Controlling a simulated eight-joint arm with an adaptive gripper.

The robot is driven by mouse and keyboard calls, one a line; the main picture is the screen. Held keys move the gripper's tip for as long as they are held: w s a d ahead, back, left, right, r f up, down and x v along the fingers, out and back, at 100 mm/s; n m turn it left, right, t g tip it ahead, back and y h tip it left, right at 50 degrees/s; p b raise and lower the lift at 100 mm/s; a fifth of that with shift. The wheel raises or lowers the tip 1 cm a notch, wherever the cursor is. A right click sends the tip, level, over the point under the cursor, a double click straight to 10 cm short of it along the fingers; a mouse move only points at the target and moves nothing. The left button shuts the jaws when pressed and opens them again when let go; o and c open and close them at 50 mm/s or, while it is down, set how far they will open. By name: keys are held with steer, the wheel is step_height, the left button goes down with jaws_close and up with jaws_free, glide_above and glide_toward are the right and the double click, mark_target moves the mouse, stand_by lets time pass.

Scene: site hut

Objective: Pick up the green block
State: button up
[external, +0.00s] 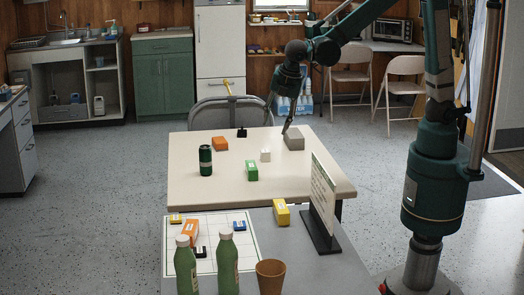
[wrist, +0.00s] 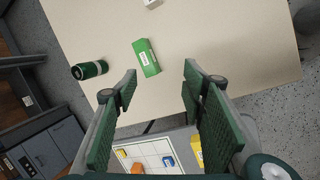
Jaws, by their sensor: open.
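The green block (external: 252,171) lies on the cream table (external: 190,158), right of a dark green can (external: 206,160) and in front of a small white block (external: 265,155). My gripper (external: 278,124) is open and empty, above the back half of the table near a grey block (external: 294,139). In the wrist view the green block (wrist: 147,57) shows whole, lying flat with a white label, beyond the open fingers (wrist: 160,75) and nearer the left one. The fingers are apart from it. The can (wrist: 90,69) lies to its left in that view.
An orange block (external: 220,143) and a black item (external: 241,132) are at the back of the table. The nearer grey table (external: 330,277) holds a white grid sheet with small blocks, a yellow block (external: 281,212), an upright sign (external: 322,200), two green bottles and a brown cup (external: 270,277).

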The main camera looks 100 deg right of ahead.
mark_target(252, 165)
steer(key=w+f+n, duration=0.1)
steer(key=w+f, duration=0.2)
steer(key=f, duration=0.1)
steer(key=w+d+f+n+g, duration=0.1)
steer(key=w+f+n, duration=0.1)
steer(key=f, duration=0.2)
steer(key=w+d+f+n+g+h, duration=0.1)
steer(key=w+f, duration=0.2)
steer(key=f, duration=0.1)
steer(key=shift+w+d+n+p, duration=0.2)
steer(key=shift+w+n+p, duration=0.1)
steer(key=shift+w+d+f, duration=0.1)
steer(key=shift+w+f, duration=0.1)
steer(key=shift+f, duration=0.35)
steer(key=shift+n, duration=0.3)
steer(key=shift+x, duration=1.3)
steer(key=shift+b+x, duration=1.05)
steer(key=shift+x, duration=1.6)
steer(key=shift+s, duration=0.1)
steer(key=c, duration=1)
